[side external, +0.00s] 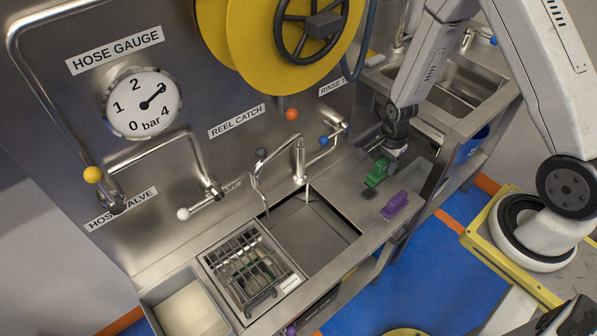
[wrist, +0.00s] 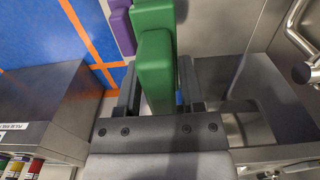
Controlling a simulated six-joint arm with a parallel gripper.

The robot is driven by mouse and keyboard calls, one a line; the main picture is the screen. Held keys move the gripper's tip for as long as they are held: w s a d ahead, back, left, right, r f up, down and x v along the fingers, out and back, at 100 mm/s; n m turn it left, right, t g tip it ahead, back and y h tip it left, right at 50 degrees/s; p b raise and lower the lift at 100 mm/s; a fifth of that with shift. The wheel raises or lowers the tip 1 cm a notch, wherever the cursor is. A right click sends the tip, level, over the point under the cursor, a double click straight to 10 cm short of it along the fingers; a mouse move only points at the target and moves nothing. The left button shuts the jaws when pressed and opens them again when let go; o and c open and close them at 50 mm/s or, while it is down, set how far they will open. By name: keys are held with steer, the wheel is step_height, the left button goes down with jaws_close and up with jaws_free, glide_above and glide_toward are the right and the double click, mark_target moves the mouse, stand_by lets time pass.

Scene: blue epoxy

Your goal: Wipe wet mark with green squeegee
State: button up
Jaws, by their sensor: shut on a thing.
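The green squeegee (side external: 376,173) is in my gripper (side external: 384,158) over the steel counter (side external: 345,205), right of the sink. In the wrist view my gripper (wrist: 160,85) is shut on the green squeegee's block (wrist: 154,62), one finger on each side. A small dark patch (side external: 369,193) shows on the counter just below the green squeegee; I cannot tell whether it is the wet mark or a shadow. The squeegee's lower edge is too small to tell if it touches the counter.
A purple object (side external: 394,205) lies close by on the counter; it also shows in the wrist view (wrist: 122,28). The sink basin (side external: 308,232) and a rack (side external: 250,268) are to the left. A faucet (side external: 299,165) rises behind the basin. A second sink (side external: 455,85) is beyond.

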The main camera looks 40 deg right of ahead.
steer(key=w+d+f, duration=0.3)
steer(key=f, duration=0.1)
steer(key=shift+d+f, duration=0.15)
steer(key=shift+d, duration=0.15)
steer(key=shift+f, duration=0.1)
steer(key=shift+f, duration=2.7)
steer(key=shift+a+f, duration=0.35)
steer(key=shift+f, duration=0.3)
steer(key=shift+a+f, duration=0.3)
steer(key=shift+f, duration=0.3)
jaws_close()
steer(key=shift+a, duration=1.35)
steer(key=shift+d, duration=2.1)
step_height(320, 180, up, 8)
steer(key=shift+a+r, duration=0.15)
